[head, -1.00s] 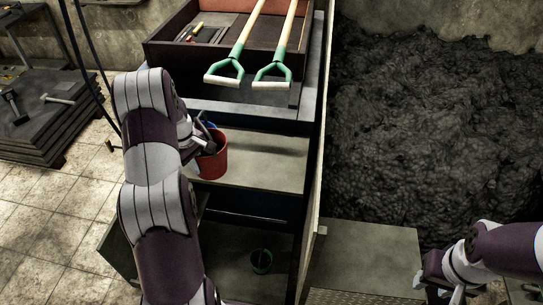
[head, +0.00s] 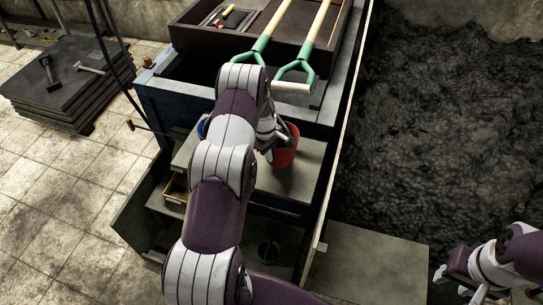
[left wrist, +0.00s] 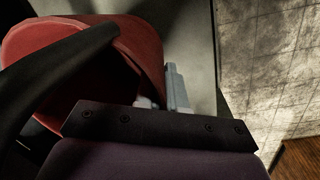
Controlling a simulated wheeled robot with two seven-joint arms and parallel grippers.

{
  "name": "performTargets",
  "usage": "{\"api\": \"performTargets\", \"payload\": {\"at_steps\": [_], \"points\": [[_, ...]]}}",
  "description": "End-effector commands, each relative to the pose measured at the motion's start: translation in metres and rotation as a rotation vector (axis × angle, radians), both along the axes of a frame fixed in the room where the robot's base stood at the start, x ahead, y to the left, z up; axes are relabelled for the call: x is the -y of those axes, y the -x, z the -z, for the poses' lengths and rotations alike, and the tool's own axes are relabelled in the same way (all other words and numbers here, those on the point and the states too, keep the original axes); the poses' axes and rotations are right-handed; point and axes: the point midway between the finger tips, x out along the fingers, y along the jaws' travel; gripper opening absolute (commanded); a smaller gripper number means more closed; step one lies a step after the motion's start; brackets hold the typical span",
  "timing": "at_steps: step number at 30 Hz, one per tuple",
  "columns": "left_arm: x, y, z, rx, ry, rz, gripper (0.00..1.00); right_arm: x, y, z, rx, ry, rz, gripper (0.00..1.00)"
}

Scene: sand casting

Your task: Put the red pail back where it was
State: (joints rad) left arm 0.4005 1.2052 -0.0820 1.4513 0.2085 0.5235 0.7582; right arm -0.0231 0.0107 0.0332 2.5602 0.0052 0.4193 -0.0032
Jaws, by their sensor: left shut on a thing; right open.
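The red pail (head: 287,152) is at the middle shelf (head: 298,185) of the blue cabinet, right of my left arm. My left gripper (head: 271,136) is shut on the red pail at its left side; my arm hides part of the contact. I cannot tell whether the pail's bottom touches the shelf. In the left wrist view the red pail (left wrist: 150,45) fills the upper left, with a dark curved part across it. My right gripper (head: 446,277) is open and empty at the lower right, apart from the pail.
A blue object (head: 202,128), mostly hidden, is left of my arm on the shelf. A green pail (head: 268,251) stands on the lower shelf. Two green-handled shovels (head: 293,70) lie on the cabinet top. Dark sand (head: 450,130) fills the right side, behind a thin wall.

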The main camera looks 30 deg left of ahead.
Motion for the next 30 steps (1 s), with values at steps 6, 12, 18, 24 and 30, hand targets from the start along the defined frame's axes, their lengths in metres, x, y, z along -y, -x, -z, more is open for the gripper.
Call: {"api": "performTargets", "payload": {"at_steps": [6,12,18,24,30], "points": [[0.001,0.0,0.033,-0.002,0.001,0.0,0.0,0.0,0.0,-0.021,0.0,0.0,0.0,0.43],[0.001,-0.001,0.041,0.0,-0.001,0.0,0.0,0.0,0.0,-0.019,0.0,0.0,0.0,0.43],[0.001,0.0,0.043,-0.001,0.0,0.0,0.22,0.0,0.0,-0.017,0.0,0.0,0.0,0.43],[0.001,0.0,0.043,-0.001,0.0,0.0,0.34,0.0,0.0,-0.017,0.0,0.0,0.0,0.43],[0.001,0.0,0.039,0.0,0.0,0.0,0.34,0.0,0.0,-0.018,0.0,0.0,0.0,0.43]]}}
